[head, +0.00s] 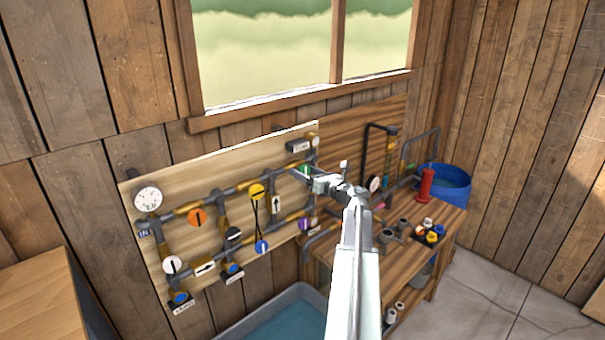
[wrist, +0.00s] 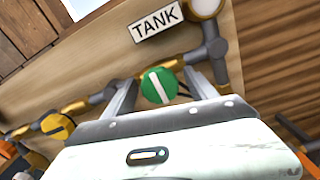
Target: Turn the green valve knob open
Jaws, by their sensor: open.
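The green valve knob (wrist: 158,85) sits on a pipe of the wall board in the wrist view, with a pale slanted bar across its face. In the head view only a bit of green (head: 306,169) shows beside my gripper, which hides most of it. My gripper (wrist: 163,88) is open, with one finger on each side of the knob in the picture. I cannot tell whether the fingers touch it. In the head view my gripper (head: 308,176) reaches to the right part of the light board.
A TANK label (wrist: 157,24) is above the knob. A yellow knob (wrist: 57,126) is to its left. The light board (head: 240,165) carries pipes, a gauge (head: 148,199) and several other knobs. A workbench (head: 415,262) with fittings stands right; a blue basin (head: 285,318) is below.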

